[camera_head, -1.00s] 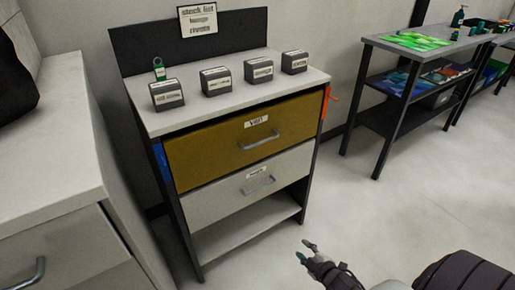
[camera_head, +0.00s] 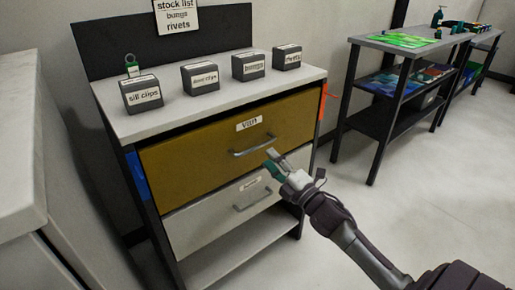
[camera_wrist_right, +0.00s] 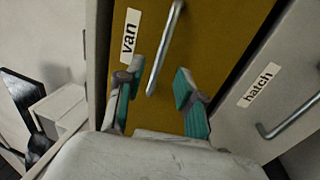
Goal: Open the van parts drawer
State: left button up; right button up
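The van drawer (camera_head: 200,160) is the upper, mustard-yellow drawer of the cabinet, with a "van" label and a metal bar handle (camera_head: 254,148). It looks shut. My right gripper (camera_head: 272,164) is just in front of it, near the handle's right end. In the right wrist view, the gripper (camera_wrist_right: 155,95) has its fingers apart, one on each side of the handle's lower end (camera_wrist_right: 163,55). The fingers are not closed on the handle; whether they touch it cannot be told. My left gripper is not in view.
Below is a grey drawer (camera_head: 205,222) labelled "hatch" (camera_wrist_right: 258,86) and an open shelf. Several small labelled boxes, including sill clips (camera_head: 142,95), stand on top. A second cabinet (camera_head: 18,170) is close at left. A shelved table (camera_head: 380,45) stands right. The floor (camera_head: 440,170) is clear.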

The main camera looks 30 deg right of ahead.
aim_at(258, 145)
jog(key=x, duration=0.6)
jog(key=shift+w, duration=0.35)
grip_shut()
